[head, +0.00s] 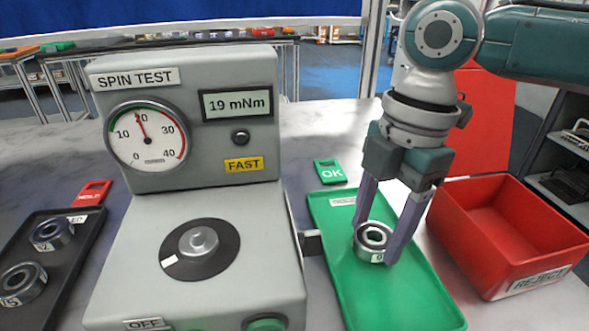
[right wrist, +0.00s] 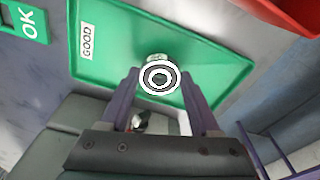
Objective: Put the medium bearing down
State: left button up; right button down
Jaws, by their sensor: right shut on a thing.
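The medium bearing (head: 373,240), a metal ring with a small white label, is between the fingers of my right gripper (head: 379,245). The gripper points down over the green tray (head: 425,295) and is shut on the bearing. In the right wrist view the bearing (right wrist: 159,77) sits between the two purple fingertips (right wrist: 160,85), over the green tray marked GOOD (right wrist: 205,20). I cannot tell whether the bearing touches the tray floor. My left gripper is not in view.
The grey spin test machine (head: 190,120) stands left of the tray, its dial near 19 mNm. A red REJECT bin (head: 500,235) is right of the tray. A dark tray (head: 75,255) with two bearings lies at far left. A green OK tag (head: 330,171) lies behind the green tray.

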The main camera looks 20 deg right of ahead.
aim_at(385, 231)
jog(key=shift+f, duration=0.5)
jog(key=shift+f, duration=0.1)
jog(key=shift+c, duration=0.6)
grip_release()
notch_tip(385, 231, up, 12)
jog(key=d+p, duration=0.1)
jog(key=shift+d, duration=0.2)
